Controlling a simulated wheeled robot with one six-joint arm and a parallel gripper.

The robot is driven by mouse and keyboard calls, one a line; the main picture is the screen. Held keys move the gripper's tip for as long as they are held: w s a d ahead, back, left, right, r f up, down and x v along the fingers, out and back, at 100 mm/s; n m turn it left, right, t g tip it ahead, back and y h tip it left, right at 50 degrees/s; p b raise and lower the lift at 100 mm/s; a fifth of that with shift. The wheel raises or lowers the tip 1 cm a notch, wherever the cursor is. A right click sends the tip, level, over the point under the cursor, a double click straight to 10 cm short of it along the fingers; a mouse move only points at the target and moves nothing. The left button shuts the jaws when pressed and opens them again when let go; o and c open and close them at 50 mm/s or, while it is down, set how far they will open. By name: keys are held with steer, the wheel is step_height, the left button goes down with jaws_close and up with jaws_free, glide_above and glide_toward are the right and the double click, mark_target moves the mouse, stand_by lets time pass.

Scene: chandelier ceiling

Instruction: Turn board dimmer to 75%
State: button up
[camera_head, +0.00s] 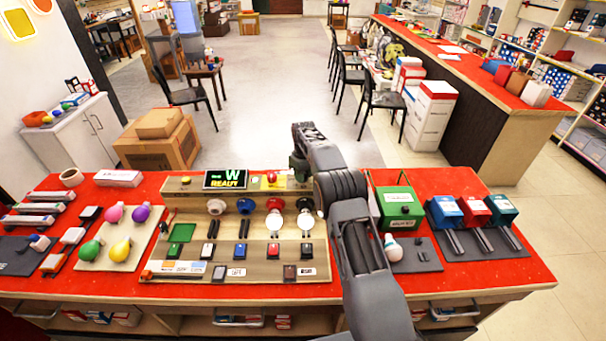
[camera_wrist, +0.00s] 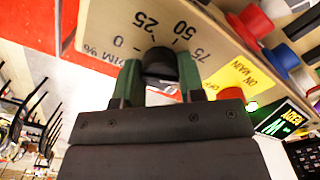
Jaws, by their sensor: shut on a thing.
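The board (camera_head: 160,270) is a wooden panel on the red table in the head view. Its dimmer knob (camera_wrist: 161,60) is black and round and sits on a beige plate (camera_wrist: 110,22) in the wrist view. The plate bears "DIM %" and the marks 0, 25, 50 and 75. My gripper (camera_wrist: 160,78) has a green-sided finger on each side of the knob and is shut on it. No pointer shows clearly on the knob, so its setting cannot be read. In the head view my gripper (camera_head: 299,167) is at the board's back right, and my arm hides the knob.
The board carries a display (camera_head: 226,180) reading "W READY", a red main button (camera_head: 271,177), bulbs and switches. A green box (camera_head: 399,207) stands right of my arm. Colored bulbs (camera_head: 120,250) lie on a tray at left.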

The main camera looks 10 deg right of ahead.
steer(key=n, duration=0.4)
steer(key=shift+r+n, duration=0.1)
steer(key=shift+n, duration=0.2)
stand_by(0.4)
steer(key=o, duration=0.9)
step_height(320, 180, up, 14)
steer(key=p, duration=0.2)
stand_by(0.4)
